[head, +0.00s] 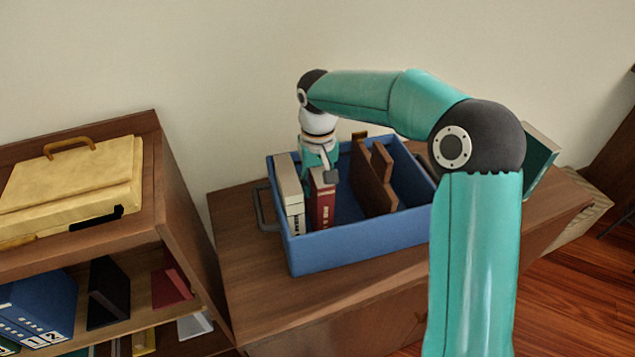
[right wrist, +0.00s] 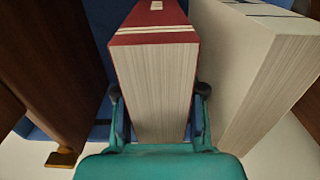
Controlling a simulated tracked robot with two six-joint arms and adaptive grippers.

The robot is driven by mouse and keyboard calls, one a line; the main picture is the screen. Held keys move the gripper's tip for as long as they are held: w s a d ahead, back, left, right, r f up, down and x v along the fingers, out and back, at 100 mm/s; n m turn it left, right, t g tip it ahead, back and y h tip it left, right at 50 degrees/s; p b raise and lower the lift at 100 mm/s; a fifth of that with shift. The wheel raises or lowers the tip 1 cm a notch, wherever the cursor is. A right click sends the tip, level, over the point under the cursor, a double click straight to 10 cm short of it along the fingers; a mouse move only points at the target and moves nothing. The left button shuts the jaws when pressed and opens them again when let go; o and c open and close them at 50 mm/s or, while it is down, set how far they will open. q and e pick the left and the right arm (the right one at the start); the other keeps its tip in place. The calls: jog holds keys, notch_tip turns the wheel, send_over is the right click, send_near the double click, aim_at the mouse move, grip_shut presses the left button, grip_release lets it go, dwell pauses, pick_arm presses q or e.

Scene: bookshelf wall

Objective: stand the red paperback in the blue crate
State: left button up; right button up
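The red paperback (head: 322,200) stands upright inside the blue crate (head: 363,242), its spine facing the crate's front wall. My right gripper (head: 320,172) reaches down over its back part. In the right wrist view the red paperback (right wrist: 160,85) lies between the two fingers of my right gripper (right wrist: 159,95), with a fingertip against each cover. The lower end of the book is hidden behind the crate's front wall, so I cannot tell whether it touches the crate floor. My left gripper is out of view.
A cream book (head: 289,192) stands left of the red one, close beside it. Brown dividers (head: 372,180) stand further right in the crate, with a clear gap between. The crate rests on a wooden cabinet (head: 240,225). A shelf with a yellow case (head: 75,185) is at left.

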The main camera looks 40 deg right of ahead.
jog(key=shift+o, duration=0.2)
notch_tip(320, 180, up, 12)
jog(key=shift+r+p, duration=0.1)
jog(key=shift+p, duration=0.5)
dwell(0.5)
